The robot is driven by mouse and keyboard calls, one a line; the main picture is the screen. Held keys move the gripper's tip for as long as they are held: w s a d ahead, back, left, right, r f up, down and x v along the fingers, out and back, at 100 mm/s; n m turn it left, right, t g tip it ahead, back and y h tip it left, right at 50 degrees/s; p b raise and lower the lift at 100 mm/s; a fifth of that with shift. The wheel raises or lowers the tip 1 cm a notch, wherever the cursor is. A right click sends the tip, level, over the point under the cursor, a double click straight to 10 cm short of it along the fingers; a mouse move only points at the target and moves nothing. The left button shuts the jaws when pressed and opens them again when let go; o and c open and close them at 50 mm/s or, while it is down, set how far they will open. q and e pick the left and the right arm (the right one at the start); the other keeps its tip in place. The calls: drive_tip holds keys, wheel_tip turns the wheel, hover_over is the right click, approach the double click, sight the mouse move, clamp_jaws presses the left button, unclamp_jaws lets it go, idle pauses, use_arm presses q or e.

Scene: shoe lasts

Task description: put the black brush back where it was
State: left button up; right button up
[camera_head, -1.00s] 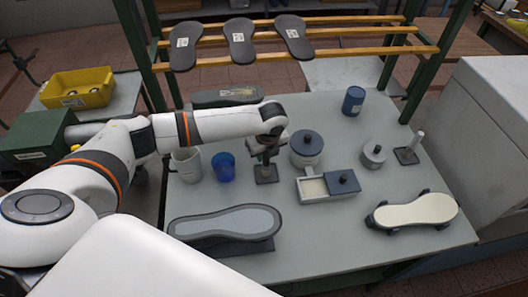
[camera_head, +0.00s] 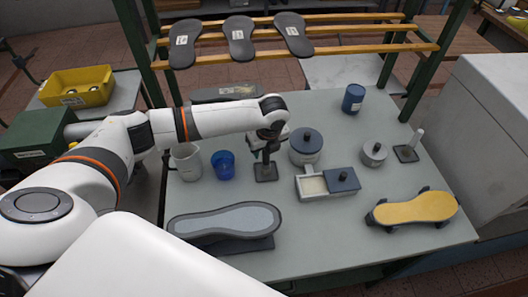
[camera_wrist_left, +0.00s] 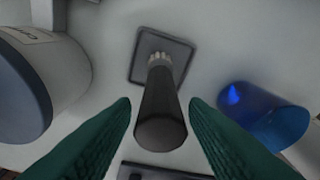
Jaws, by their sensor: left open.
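The black brush (camera_wrist_left: 161,112) stands with its pale bristles down on a small dark square pad (camera_wrist_left: 177,50) in the left wrist view. Its dark handle points toward the camera. My left gripper (camera_wrist_left: 160,104) is open, with one green finger on each side of the handle and visible gaps between. In the head view my left gripper (camera_head: 267,146) is over the same pad (camera_head: 266,174), between the blue cup (camera_head: 223,165) and a lidded round pot (camera_head: 306,147). The brush is mostly hidden there by the gripper. My right gripper is not in view.
A white jug (camera_head: 187,162) stands left of the cup. A divided box (camera_head: 313,186) is right of the pad. A shoe last with a grey sole (camera_head: 225,221) lies in front, and one with a yellow sole (camera_head: 415,208) at right. The front middle is clear.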

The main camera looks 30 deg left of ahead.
sight(268, 165)
use_arm(q)
drive_tip(key=b+v, duration=0.1)
drive_tip(key=v, duration=0.9)
drive_tip(key=shift+r, duration=0.1)
